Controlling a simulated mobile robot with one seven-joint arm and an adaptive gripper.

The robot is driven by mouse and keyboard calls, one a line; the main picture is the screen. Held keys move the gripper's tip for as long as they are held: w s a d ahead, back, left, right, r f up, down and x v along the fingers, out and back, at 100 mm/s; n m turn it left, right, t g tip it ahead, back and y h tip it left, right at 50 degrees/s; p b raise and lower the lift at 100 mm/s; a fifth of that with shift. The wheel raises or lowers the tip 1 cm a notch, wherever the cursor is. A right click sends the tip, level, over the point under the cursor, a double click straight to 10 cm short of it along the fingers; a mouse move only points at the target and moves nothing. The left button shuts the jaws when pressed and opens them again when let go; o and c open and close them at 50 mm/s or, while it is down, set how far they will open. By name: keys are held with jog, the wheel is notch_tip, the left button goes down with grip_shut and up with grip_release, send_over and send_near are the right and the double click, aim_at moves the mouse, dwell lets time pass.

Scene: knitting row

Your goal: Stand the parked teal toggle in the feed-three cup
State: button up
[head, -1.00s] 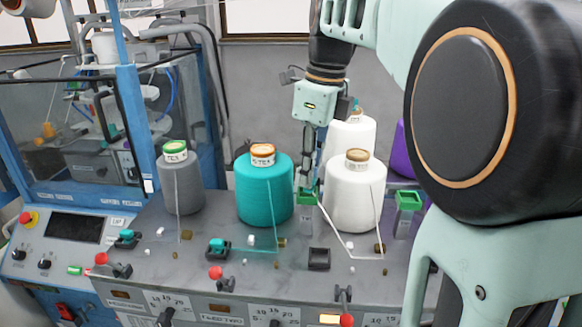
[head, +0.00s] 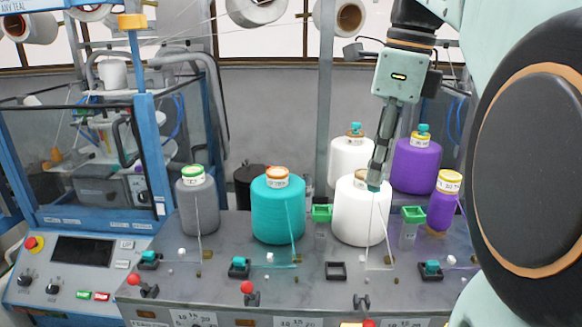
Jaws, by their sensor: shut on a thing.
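My gripper (head: 376,176) points down in front of the front white yarn cone (head: 354,222). It is shut on a small teal toggle (head: 374,187), whose lower end shows just below the fingertips. The fingers hide the rest of it. The third black square cup from the left (head: 336,271), which I take as feed three, stands empty on the grey deck, below and left of my gripper. Other black cups hold teal toggles at left (head: 149,259), centre-left (head: 239,266) and right (head: 431,268).
Green open holders (head: 322,213) (head: 413,214) stand either side of the white cone. A teal cone (head: 278,210), a grey cone (head: 197,205) and purple cones (head: 416,166) stand around. Thin yarn runs down over the deck. Red-knobbed levers (head: 247,289) line the front edge.

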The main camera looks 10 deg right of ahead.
jog(key=shift+s+d+r, duration=0.15)
jog(key=shift+s+r, duration=0.05)
jog(key=shift+s, duration=0.2)
jog(key=shift+w, duration=0.1)
jog(key=w+a+f+b, duration=0.1)
jog(key=f, duration=0.4)
jog(key=w+a+f+b, duration=0.1)
jog(key=w+f, duration=0.1)
jog(key=f, duration=0.4)
jog(key=w+a+f+b, duration=0.1)
jog(key=w+f, duration=0.1)
jog(key=f, duration=0.4)
jog(key=shift+a+f+b, duration=0.15)
jog(key=shift+a+b, duration=0.15)
jog(key=shift+a, duration=0.1)
jog(key=shift+s+f+b, duration=0.1)
jog(key=shift+f+b, duration=1.05)
jog(key=shift+f, duration=0.05)
jog(key=shift+f+b, duration=0.65)
jog(key=shift+f, duration=0.4)
jog(key=o, duration=0.7)
jog(key=shift+o, duration=0.2)
